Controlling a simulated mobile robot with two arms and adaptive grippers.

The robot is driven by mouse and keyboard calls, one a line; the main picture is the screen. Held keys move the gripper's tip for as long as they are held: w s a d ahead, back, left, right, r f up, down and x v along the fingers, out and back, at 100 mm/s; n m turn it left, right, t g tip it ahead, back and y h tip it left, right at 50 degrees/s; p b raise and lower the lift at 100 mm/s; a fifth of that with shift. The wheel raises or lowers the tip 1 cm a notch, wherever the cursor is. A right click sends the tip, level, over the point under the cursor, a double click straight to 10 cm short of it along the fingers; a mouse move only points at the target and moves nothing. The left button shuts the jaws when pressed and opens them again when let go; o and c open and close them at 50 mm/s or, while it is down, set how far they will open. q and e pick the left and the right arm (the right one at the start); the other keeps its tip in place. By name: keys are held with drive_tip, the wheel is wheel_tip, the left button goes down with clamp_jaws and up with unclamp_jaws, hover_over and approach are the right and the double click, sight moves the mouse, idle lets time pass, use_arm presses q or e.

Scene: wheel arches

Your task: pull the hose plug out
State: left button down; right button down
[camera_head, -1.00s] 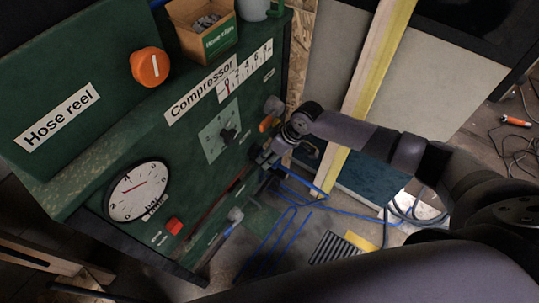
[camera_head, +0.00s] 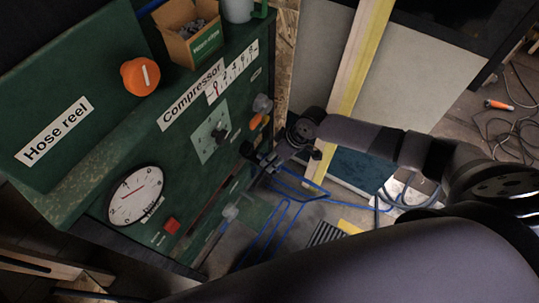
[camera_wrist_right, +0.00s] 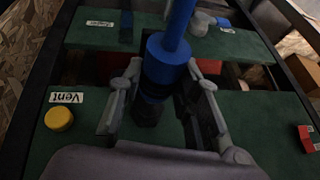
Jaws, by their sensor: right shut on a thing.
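The hose plug (camera_wrist_right: 165,62), a blue collar with a dark lower part on a blue hose (camera_wrist_right: 178,22), stands between the fingers of my right gripper (camera_wrist_right: 160,95) in the right wrist view. The gripper is shut on it. In the head view my right gripper (camera_head: 268,160) is at the lower right side of the green compressor panel (camera_head: 190,165), close to its face. The plug is too small and dark there to tell how far it sits from its socket. Blue hose (camera_head: 283,215) hangs in loops below the gripper. My left gripper is not in view.
An orange lever (camera_head: 258,122) and grey fitting sit just above the gripper on the panel. The pressure gauge (camera_head: 136,195) and red button (camera_head: 171,225) are lower left. A yellow-edged plank (camera_head: 360,60) stands behind my right arm. A yellow button (camera_wrist_right: 59,119) shows beside "Vent".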

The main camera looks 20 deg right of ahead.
drive_tip(key=c, duration=1.3)
unclamp_jaws()
drive_tip(key=shift+s+d, duration=0.2)
drive_tip(key=shift+d, duration=0.05)
drive_tip(key=shift+c, duration=0.2)
drive_tip(key=shift+o, duration=0.8)
drive_tip(key=shift+a, duration=0.1)
drive_tip(key=v, duration=1.2)
